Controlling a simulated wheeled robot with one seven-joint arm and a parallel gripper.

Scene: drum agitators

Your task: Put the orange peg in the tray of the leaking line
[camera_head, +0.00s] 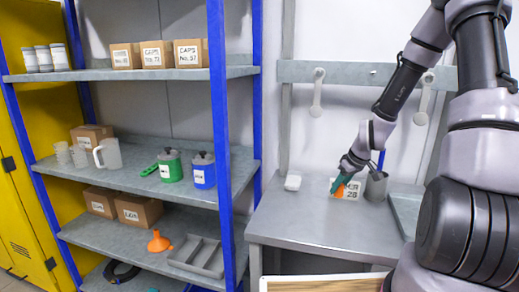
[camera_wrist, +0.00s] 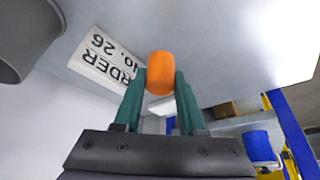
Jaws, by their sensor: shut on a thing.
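My gripper (camera_wrist: 160,88) has teal fingers shut on the orange peg (camera_wrist: 160,70), whose rounded end shows between the fingertips. In the head view my gripper (camera_head: 339,187) is over the steel bench, in front of a white order card (camera_head: 352,188) marked 26. Only a little orange of the peg shows there. The card also shows in the wrist view (camera_wrist: 103,58), upside down behind the fingers. I cannot tell a leaking line or its tray in these views.
A grey cup (camera_head: 376,187) stands right of the card, a small white block (camera_head: 292,183) to the left. The bench front (camera_head: 300,229) is clear. A blue-posted shelf (camera_head: 217,130) at left holds boxes, jugs, an orange funnel (camera_head: 159,242) and a grey divided tray (camera_head: 205,267).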

